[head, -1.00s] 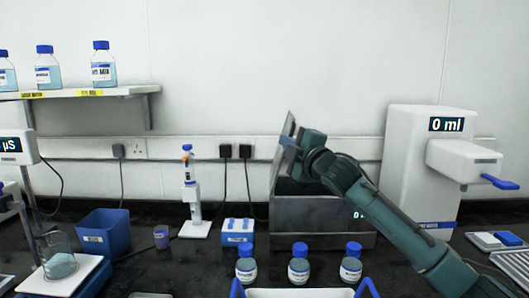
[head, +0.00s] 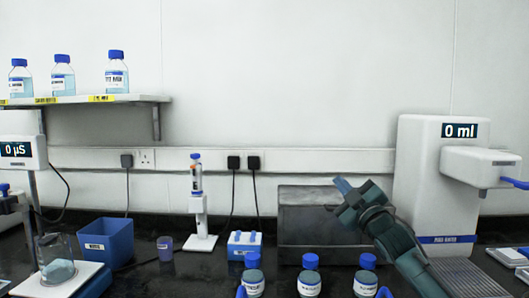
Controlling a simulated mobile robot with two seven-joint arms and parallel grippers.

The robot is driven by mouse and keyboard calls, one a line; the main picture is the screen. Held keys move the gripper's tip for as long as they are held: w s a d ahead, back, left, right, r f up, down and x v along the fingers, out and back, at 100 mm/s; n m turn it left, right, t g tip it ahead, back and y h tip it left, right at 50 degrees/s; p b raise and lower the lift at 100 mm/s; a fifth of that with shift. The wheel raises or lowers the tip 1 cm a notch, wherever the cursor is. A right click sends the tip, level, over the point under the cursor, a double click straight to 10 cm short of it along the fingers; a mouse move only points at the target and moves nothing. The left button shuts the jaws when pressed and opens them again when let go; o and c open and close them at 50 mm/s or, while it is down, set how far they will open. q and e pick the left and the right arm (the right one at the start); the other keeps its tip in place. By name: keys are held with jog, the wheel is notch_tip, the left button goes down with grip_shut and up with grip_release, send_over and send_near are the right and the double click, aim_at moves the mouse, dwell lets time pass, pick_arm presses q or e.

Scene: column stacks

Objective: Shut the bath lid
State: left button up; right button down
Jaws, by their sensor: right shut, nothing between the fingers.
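The bath (head: 310,236) is a grey metal box on the dark bench, right of centre. Its lid (head: 305,195) no longer stands up and appears to lie flat across the top; whether it is fully seated I cannot tell. My right gripper (head: 342,185) is shut and empty, above the bath's right half. It hides part of the lid, and my right arm hides the bath's right side and its display. Whether the gripper touches the lid is unclear. My left gripper is not in view.
A white water dispenser (head: 429,180) stands right of the bath. Several blue-capped bottles stand in front, including one bottle (head: 310,280). A pipette stand (head: 199,215), a small blue-and-white box (head: 244,246) and a blue bin (head: 106,240) are to the left.

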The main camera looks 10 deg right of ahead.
jog(key=shift+s+d+f, duration=0.1)
jog(key=shift+d+f, duration=0.2)
jog(key=shift+f, duration=0.4)
jog(key=shift+s+d+f, duration=0.1)
jog(key=shift+d+f, duration=0.15)
jog(key=shift+f, duration=0.4)
